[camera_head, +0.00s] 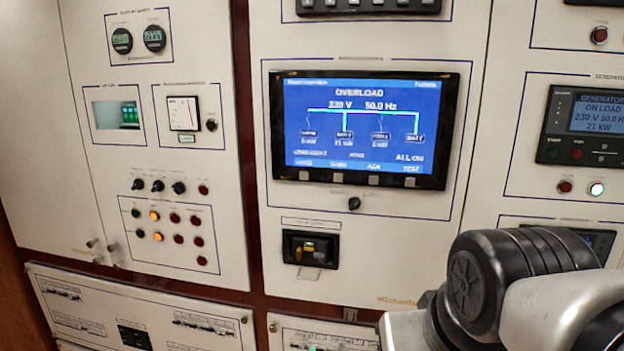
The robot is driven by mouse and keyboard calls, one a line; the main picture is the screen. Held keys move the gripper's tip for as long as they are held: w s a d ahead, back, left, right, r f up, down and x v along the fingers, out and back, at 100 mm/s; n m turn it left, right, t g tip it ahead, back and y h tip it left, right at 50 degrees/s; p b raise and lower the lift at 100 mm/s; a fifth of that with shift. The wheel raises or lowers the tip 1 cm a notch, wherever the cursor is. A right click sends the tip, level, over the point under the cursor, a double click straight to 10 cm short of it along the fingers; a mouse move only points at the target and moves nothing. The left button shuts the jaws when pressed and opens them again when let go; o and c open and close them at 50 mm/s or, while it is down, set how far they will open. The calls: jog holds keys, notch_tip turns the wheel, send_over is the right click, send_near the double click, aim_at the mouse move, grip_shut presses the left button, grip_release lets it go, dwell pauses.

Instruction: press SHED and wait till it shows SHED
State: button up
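A blue display (365,125) in a black frame sits in the middle panel. It reads OVERLOAD, 230 V, 50.0 Hz, with ALL ON at its lower right. A row of small grey buttons (337,177) runs along the frame below the screen, under short labels at the screen's bottom edge. The labels are blurred, and I cannot tell surely which one reads SHED. My arm enters at the lower right, below and right of the display. My gripper is not in view, and nothing of mine is seen touching the buttons.
A dark knob (354,203) and a black recessed unit (310,248) sit below the display. The generator screen (597,113) at right reads ON LOAD, 230 V, 21 kW. The left panel has gauges, knobs and lamps (158,236), two lit orange. Space before the display looks clear.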

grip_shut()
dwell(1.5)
